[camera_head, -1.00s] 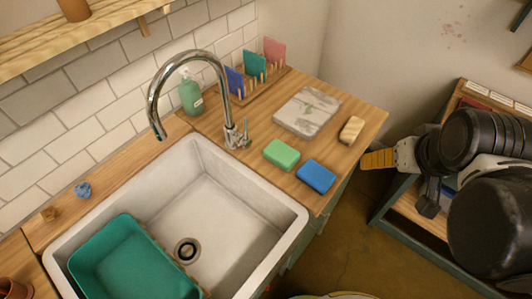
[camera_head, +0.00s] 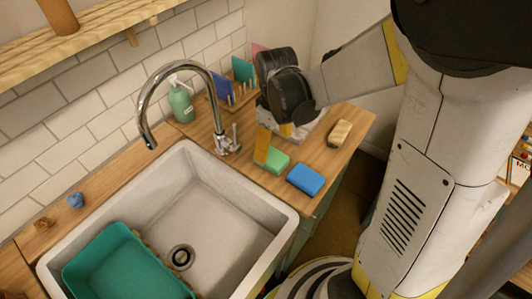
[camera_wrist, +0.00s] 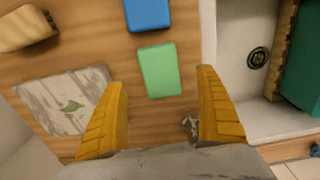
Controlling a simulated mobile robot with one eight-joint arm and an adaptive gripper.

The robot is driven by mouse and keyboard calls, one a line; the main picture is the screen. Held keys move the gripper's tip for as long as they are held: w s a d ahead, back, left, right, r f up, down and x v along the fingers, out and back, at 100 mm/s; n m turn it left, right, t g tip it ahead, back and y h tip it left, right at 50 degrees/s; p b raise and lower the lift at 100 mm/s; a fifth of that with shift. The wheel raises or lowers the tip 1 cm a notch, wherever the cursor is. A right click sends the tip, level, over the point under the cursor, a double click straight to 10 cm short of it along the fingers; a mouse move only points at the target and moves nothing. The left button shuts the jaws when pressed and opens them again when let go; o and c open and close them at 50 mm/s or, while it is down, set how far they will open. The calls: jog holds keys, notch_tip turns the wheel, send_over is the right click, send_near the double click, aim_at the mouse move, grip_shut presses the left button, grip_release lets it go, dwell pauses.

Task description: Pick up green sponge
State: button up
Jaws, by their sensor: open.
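The green sponge (camera_head: 277,161) lies on the wooden counter right of the sink, beside the blue sponge (camera_head: 305,179). In the wrist view the green sponge (camera_wrist: 160,70) lies flat, just beyond and between my fingertips, with the blue sponge (camera_wrist: 148,13) past it. My gripper (camera_wrist: 164,78) is open and empty, with its two yellow fingers wide apart. In the head view my gripper (camera_head: 270,145) is over the counter at the sponge's left edge, and one yellow finger partly hides that edge. I cannot tell its exact height above the counter.
The sink (camera_head: 225,205) with a teal basin (camera_head: 120,262) is to the left. The faucet (camera_head: 219,125) stands close to my gripper. A marble slab (camera_wrist: 68,98), a wooden-backed brush (camera_head: 340,132), a soap bottle (camera_head: 181,102) and a rack with upright colored boards (camera_head: 242,72) are nearby.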

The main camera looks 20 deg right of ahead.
aim_at(271, 156)
jog(key=f+b, duration=0.1)
jog(key=f, duration=0.3)
jog(key=f+b, duration=0.1)
jog(key=f, duration=0.1)
jog(key=shift+w+a+b, duration=0.2)
jog(key=shift+w+b, duration=0.1)
jog(key=shift+b, duration=0.05)
jog(key=shift+c, duration=0.3)
jog(key=c, duration=0.9)
jog(key=shift+o, duration=0.2)
jog(key=shift+r, duration=0.15)
jog(key=shift+r+p, duration=0.45)
jog(key=shift+r, duration=0.15)
notch_tip(271, 156, up, 3)
jog(key=shift+r+p, duration=0.1)
jog(key=shift+p, duration=0.7)
jog(key=s+d+r+p, duration=0.3)
jog(key=s+d+r, duration=0.3)
jog(key=d, duration=0.3)
jog(key=shift+s+d+r, duration=0.2)
jog(key=shift+s+d, duration=0.05)
jog(key=shift+d, duration=0.15)
